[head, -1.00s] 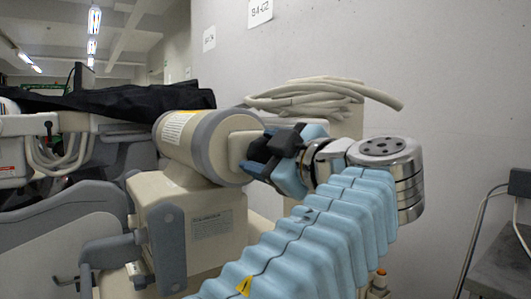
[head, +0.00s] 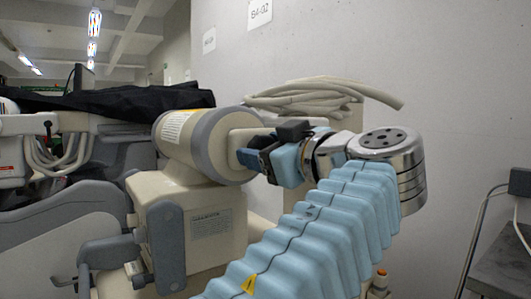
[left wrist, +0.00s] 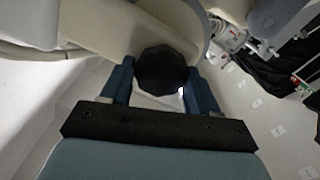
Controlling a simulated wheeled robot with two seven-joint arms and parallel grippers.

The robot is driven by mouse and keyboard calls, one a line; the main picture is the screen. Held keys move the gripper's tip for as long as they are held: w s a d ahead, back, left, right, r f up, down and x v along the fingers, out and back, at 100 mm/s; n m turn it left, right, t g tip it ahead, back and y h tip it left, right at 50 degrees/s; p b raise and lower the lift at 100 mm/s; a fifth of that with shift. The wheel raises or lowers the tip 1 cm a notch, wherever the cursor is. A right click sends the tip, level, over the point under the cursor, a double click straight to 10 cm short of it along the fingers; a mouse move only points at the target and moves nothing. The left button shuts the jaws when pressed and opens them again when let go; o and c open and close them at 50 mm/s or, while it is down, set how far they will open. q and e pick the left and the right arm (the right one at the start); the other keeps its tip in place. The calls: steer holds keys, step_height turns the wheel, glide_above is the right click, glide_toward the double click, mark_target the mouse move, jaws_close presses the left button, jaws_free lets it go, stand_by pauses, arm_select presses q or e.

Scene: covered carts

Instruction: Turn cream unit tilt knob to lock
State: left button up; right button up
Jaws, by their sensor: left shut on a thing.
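The cream unit (head: 215,222) stands left of centre in the head view, with a cream and grey cylinder (head: 188,138) on top. My left gripper (head: 245,158) reaches the right end of this cylinder, its arm coming from the front right. In the left wrist view the black, many-sided knob (left wrist: 162,70) sits between the two dark blue fingers of my left gripper (left wrist: 160,84), which is shut on it. In the head view the gripper hides most or all of the knob. The right gripper is in neither view.
A coiled cream cable (head: 300,98) lies behind my wrist. A grey wall (head: 450,120) stands close behind. A black cover (head: 110,100) lies over equipment at the left. A dark table (head: 505,255) is at the lower right edge.

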arm_select(q)
steer(key=m, duration=0.2)
steer(key=shift+d+m, duration=0.1)
steer(key=shift+m, duration=0.3)
steer(key=m, duration=0.3)
steer(key=shift+w+m, duration=0.1)
steer(key=shift+m, duration=0.2)
steer(key=m+p, duration=0.1)
steer(key=m, duration=0.5)
steer(key=shift+d+f, duration=0.1)
steer(key=shift+d, duration=0.05)
steer(key=shift+m, duration=0.4)
steer(key=o, duration=1)
steer(key=shift+c, duration=0.2)
steer(key=v, duration=1.3)
steer(key=shift+s+d, duration=0.3)
